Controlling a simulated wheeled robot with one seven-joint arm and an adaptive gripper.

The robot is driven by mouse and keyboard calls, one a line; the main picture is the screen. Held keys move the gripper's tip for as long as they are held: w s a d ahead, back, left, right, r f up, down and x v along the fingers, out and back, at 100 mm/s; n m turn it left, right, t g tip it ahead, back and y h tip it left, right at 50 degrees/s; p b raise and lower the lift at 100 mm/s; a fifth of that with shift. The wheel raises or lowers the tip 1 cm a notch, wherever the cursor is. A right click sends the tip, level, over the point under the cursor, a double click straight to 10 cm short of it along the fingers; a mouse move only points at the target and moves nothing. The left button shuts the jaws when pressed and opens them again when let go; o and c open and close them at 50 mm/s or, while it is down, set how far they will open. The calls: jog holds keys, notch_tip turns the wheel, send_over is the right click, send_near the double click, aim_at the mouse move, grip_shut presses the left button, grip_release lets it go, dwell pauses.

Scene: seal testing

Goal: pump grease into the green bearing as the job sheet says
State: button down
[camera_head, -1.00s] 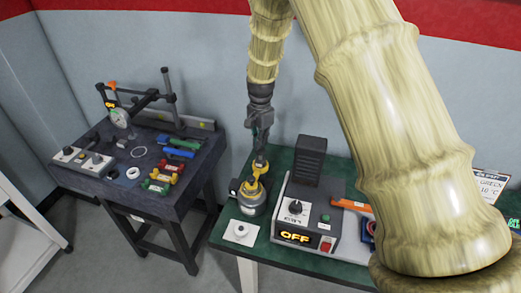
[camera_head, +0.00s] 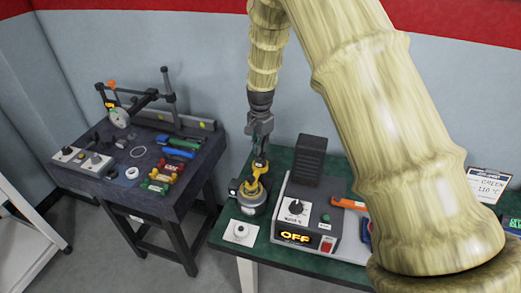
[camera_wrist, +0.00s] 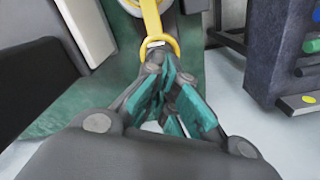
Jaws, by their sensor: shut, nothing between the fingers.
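A grey pot-shaped pump (camera_head: 250,203) with a yellow lever (camera_head: 254,182) stands on the left part of the green-topped bench. My gripper (camera_head: 259,164) points down at the top of the lever. In the wrist view my gripper (camera_wrist: 172,98) has its teal fingers together and empty, close to the yellow loop (camera_wrist: 160,42); I cannot tell whether they touch. The job sheet (camera_head: 487,187) at the right shows "GREEN" and "110 °C"; its other lines are too small to read. I cannot make out the green bearing with certainty.
A box with an "OFF" display (camera_head: 297,238) stands right of the pump. A white plate (camera_head: 240,232) lies in front of it. The dark table (camera_head: 110,180) at the left holds a dial gauge (camera_head: 120,117) and several coloured parts. My own arm hides much of the right side.

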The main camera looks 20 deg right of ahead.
jog(key=shift+f, duration=0.45)
jog(key=shift+r, duration=0.1)
jog(key=shift+r+p, duration=1.4)
jog(key=shift+r, duration=0.65)
jog(key=shift+f, duration=0.25)
